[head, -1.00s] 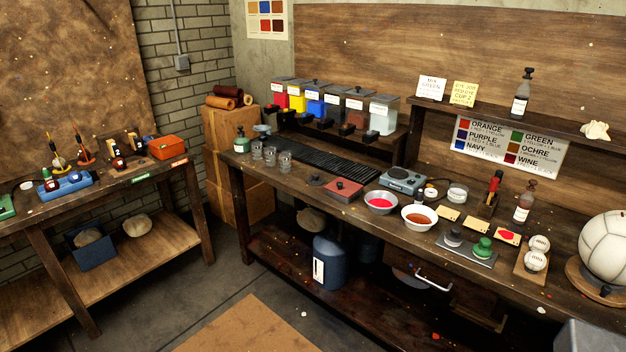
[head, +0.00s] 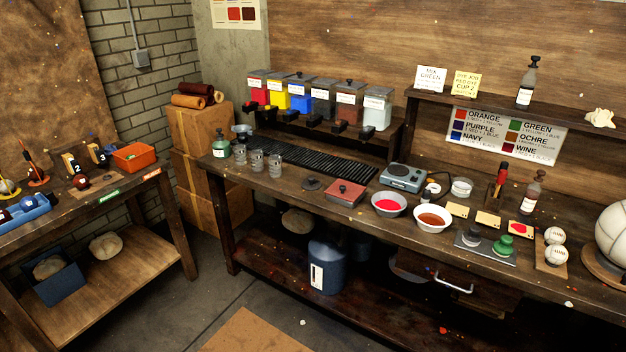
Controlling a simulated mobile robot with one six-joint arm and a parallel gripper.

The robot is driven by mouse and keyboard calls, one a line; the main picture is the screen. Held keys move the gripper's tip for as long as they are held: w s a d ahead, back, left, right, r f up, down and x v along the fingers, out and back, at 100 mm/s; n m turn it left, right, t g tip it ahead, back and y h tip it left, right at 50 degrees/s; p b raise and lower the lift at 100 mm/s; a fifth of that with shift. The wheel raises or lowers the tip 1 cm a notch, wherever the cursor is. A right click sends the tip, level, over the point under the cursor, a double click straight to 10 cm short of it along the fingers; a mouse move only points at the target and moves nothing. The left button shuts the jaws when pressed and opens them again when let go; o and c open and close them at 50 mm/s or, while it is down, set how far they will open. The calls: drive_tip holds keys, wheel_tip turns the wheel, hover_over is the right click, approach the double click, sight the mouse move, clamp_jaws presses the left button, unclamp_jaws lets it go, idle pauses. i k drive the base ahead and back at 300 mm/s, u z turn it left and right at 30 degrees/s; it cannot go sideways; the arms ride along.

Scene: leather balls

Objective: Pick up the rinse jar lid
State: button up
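A small dark round lid (head: 311,184) with a knob lies flat on the long workbench (head: 345,204), between the glasses and a red-topped box. It looks like the rinse jar lid, but no label shows on it. A clear open jar (head: 461,188) with pale contents stands further right on the bench, behind the bowls; I cannot tell if it is the rinse jar. My gripper is not in view.
Several glasses (head: 257,162) stand left of the lid; the red-topped box (head: 345,193) is close on its right. A black slatted rack (head: 315,160) lies behind. Bowls (head: 388,204) stand further right. The floor (head: 215,290) before the bench is open.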

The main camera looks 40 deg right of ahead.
sight(311, 184)
drive_tip(key=z, duration=0.25)
drive_tip(key=i, duration=1)
drive_tip(key=u, duration=0.1)
